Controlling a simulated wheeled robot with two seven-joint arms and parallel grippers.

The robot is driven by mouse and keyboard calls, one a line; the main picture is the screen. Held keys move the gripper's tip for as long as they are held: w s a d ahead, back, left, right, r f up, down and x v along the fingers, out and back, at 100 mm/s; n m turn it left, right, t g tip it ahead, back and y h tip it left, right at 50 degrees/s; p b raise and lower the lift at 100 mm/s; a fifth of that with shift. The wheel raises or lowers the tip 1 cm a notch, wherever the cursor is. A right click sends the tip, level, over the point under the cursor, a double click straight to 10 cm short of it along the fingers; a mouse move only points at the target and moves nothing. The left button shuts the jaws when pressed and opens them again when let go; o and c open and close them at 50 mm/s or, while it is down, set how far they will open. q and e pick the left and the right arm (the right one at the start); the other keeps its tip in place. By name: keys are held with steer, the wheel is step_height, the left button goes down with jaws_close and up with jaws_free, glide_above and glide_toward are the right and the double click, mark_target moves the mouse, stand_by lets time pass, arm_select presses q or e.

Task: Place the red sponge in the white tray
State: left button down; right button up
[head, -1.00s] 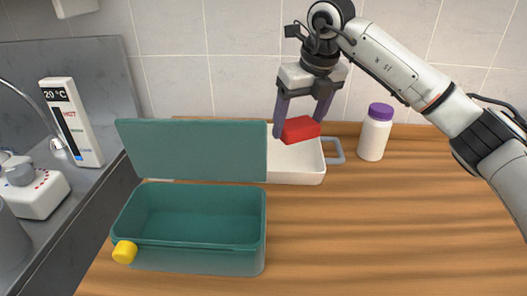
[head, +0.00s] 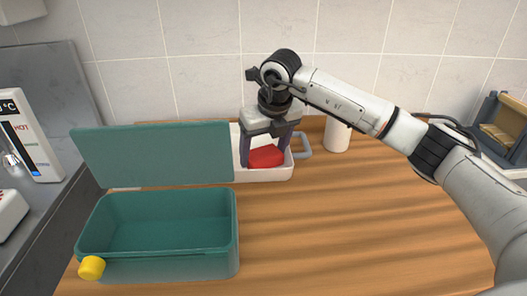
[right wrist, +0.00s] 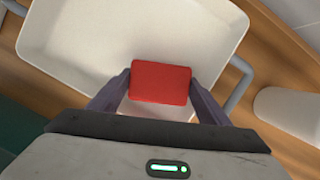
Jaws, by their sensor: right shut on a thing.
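The red sponge (head: 266,157) is between the fingers of my right gripper (head: 266,160), which is shut on it. In the right wrist view the sponge (right wrist: 160,82) sits between both fingertips, over the near part of the white tray (right wrist: 100,40). In the head view the sponge is low within the outline of the white tray (head: 272,175), behind its front wall. I cannot tell whether the sponge touches the tray floor. The tray's left part is hidden behind the teal lid. My left gripper is not in view.
A teal box (head: 160,240) with its lid (head: 155,153) raised and a yellow knob (head: 92,267) stands in front left of the tray. A white bottle (head: 337,136) stands right of the tray's grey handle (head: 302,146). The wooden counter (head: 370,230) at front right is clear.

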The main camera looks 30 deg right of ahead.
steer(key=shift+f, duration=0.15)
steer(key=o, duration=0.7)
steer(key=shift+o, duration=0.2)
steer(key=v, duration=1.2)
